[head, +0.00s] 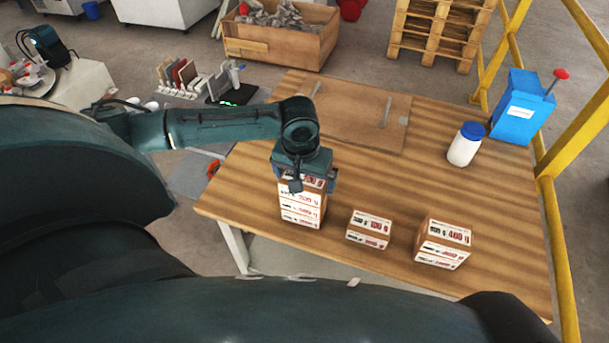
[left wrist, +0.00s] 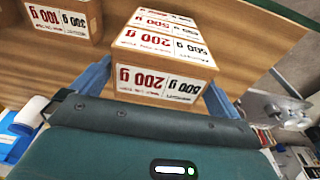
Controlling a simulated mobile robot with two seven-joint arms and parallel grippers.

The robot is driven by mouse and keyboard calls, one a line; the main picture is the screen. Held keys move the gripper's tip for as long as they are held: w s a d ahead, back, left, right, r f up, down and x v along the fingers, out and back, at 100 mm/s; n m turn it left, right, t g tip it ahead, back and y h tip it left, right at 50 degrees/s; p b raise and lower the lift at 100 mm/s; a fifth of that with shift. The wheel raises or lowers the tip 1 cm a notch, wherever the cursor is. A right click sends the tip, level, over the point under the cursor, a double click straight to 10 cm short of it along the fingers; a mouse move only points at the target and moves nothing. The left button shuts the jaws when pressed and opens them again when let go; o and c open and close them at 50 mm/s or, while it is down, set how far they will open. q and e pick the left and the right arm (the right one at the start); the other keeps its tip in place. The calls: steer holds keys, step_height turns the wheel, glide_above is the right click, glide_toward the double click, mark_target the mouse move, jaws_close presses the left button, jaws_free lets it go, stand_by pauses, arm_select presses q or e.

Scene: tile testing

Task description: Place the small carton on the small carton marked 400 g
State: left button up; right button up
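My left gripper (head: 302,186) points down over a stack of small brown-and-white cartons (head: 302,215) near the table's front edge. In the left wrist view, a carton with an inverted 200 g label (left wrist: 160,80) lies between its blue fingers, one at each side. I cannot tell whether they press on it. A lone small carton (head: 369,229) stands right of the stack, and a taller carton or pair (head: 443,242) farther right. In the left wrist view, a carton at upper left (left wrist: 60,20) seems to read 100 g. I cannot make out a 400 g mark. My right gripper is not seen.
The wooden table (head: 345,180) has clear room behind the cartons. A board with handles (head: 360,115) lies at its back left. A white bottle with blue lid (head: 465,145) and a blue container (head: 522,107) stand at the back right, near yellow rails (head: 560,240).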

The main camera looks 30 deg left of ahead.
arm_select(q)
step_height(320, 180, up, 12)
steer(key=s, duration=0.1)
steer(key=shift+s+d+p, duration=0.2)
steer(key=shift+s+p, duration=0.2)
stand_by(0.4)
